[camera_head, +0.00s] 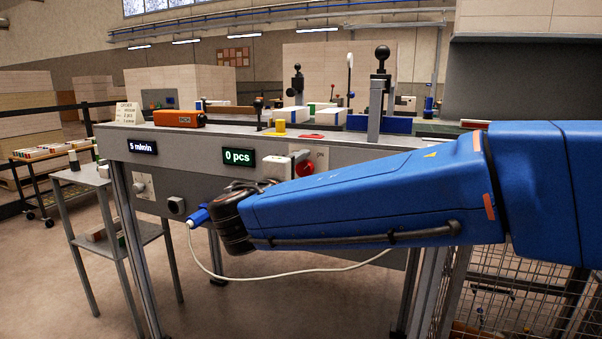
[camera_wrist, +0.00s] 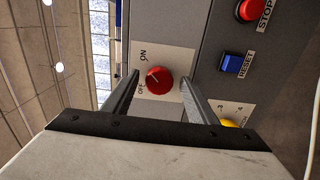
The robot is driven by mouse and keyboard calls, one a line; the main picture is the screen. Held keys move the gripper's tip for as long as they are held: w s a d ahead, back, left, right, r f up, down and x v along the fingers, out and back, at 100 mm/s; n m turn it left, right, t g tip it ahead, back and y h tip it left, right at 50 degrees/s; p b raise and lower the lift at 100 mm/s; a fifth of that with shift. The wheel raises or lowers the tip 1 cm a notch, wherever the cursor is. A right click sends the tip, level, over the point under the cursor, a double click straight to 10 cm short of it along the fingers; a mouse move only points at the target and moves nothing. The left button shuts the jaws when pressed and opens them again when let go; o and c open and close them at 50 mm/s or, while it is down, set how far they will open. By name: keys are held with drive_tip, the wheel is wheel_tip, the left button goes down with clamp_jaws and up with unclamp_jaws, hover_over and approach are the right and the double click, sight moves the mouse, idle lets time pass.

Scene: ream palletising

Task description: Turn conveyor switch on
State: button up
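The conveyor switch is a round red knob (camera_wrist: 159,81) on a pale plate marked ON and OFF, seen in the wrist view. A small light mark shows on the knob's upper left; I cannot tell for sure which word it points to. My gripper (camera_wrist: 158,88) is open, with one finger on each side of the knob and a visible gap beside it. In the head view my gripper (camera_head: 296,160) is at the conveyor's front panel (camera_head: 190,158), partly hidden by my blue arm.
A red STOP button (camera_wrist: 249,10), a blue RESET button (camera_wrist: 232,63) and a yellow dial (camera_wrist: 229,123) are close to the switch. The displays read 5 m/min (camera_head: 143,147) and 0 pcs (camera_head: 238,156). A white cable hangs below my arm. A small side table (camera_head: 88,176) stands at left.

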drive_tip(key=shift+s, duration=0.1)
drive_tip(key=v, duration=1.7)
drive_tip(key=shift+s, duration=0.1)
drive_tip(key=w+d+f+m+g+h, duration=0.15)
drive_tip(key=d+f+g, duration=0.35)
drive_tip(key=d, duration=0.7)
drive_tip(key=w+d+f+m+g, duration=0.1)
drive_tip(key=d+f+m+g, duration=0.15)
drive_tip(key=d+f, duration=0.65)
drive_tip(key=s+d+f+m+g+y, duration=0.4)
drive_tip(key=s+d+f+m+y, duration=0.3)
drive_tip(key=s+d+f, duration=0.5)
drive_tip(key=shift+s+d+f+m+g+y, duration=0.35)
drive_tip(key=shift+s+d+m, duration=1.1)
drive_tip(key=shift+s, duration=0.3)
